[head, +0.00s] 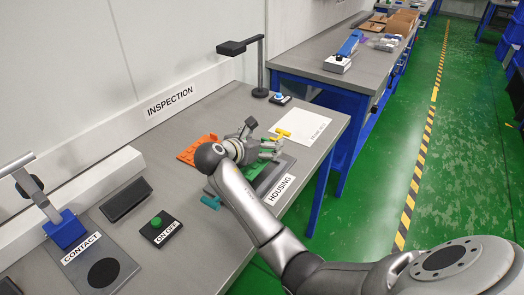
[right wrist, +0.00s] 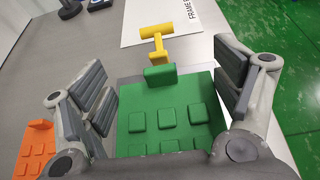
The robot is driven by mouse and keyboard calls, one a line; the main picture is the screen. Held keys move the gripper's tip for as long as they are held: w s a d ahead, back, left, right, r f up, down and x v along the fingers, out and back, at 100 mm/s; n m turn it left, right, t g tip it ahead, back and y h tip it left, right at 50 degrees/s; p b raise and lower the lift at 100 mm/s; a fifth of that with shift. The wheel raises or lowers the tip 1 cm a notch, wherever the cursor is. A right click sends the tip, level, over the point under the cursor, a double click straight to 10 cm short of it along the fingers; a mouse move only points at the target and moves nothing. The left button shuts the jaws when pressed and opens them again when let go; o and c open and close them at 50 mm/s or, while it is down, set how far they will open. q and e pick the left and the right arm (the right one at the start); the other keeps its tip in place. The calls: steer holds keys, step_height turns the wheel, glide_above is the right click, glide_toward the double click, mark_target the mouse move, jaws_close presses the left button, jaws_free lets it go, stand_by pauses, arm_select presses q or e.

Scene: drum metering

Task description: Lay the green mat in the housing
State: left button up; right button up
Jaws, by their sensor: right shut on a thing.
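The green mat (right wrist: 165,118) has raised square pads and an upright green tab at its far edge. It lies between the two fingers of my right gripper (right wrist: 166,68), which is shut on it by its sides. In the head view the right gripper (head: 263,144) is over the housing (head: 284,168), a grey plate marked HOUSING, and largely hides the mat (head: 254,169). Whether the mat touches the housing I cannot tell. My left gripper is not in view.
An orange padded mat (head: 190,153) lies to the left of the gripper. A yellow T-shaped piece (head: 281,134) is beyond it by the white FRAME sheet (head: 308,124). A teal handle (head: 211,201) is at the near side. A lamp stand (head: 261,75) stands behind.

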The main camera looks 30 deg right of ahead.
mark_target(262, 150)
steer(key=shift+w+f, duration=0.15)
steer(key=shift+f, duration=1.65)
steer(key=shift+f+p, duration=0.4)
steer(key=shift+f, duration=0.05)
steer(key=shift+f, duration=0.1)
steer(key=o, duration=1)
steer(key=shift+o, duration=0.2)
